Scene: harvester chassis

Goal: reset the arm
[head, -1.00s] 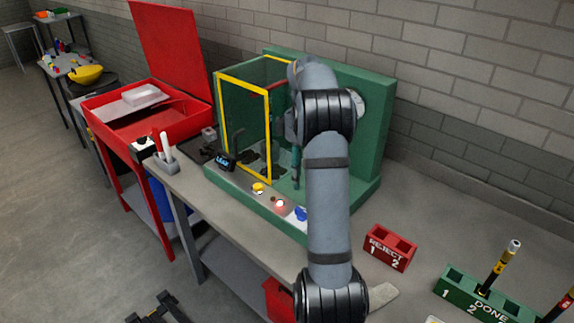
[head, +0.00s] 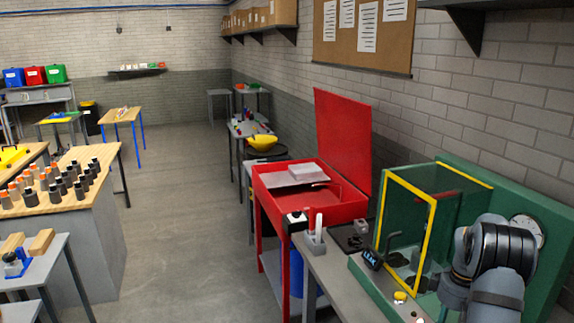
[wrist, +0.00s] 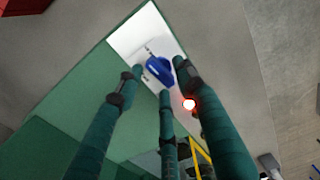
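My arm (head: 490,265) shows at the lower right of the head view, in front of the green test machine (head: 470,172). The head view does not show my gripper. In the wrist view my gripper (wrist: 160,78) has its three teal fingers spread apart with nothing held between them. Beyond the fingertips is the machine's pale panel (wrist: 143,32). It bears a blue control (wrist: 160,70) and a lit red-white button (wrist: 189,104). I cannot tell how far the fingertips are from the panel.
The machine has a yellow-framed clear guard (head: 408,235) and a small dark display (head: 372,258). A red open-lidded cabinet (head: 342,150) stands left of it. A small grey holder (head: 314,243) sits on the bench between. The floor (head: 190,200) further left is clear.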

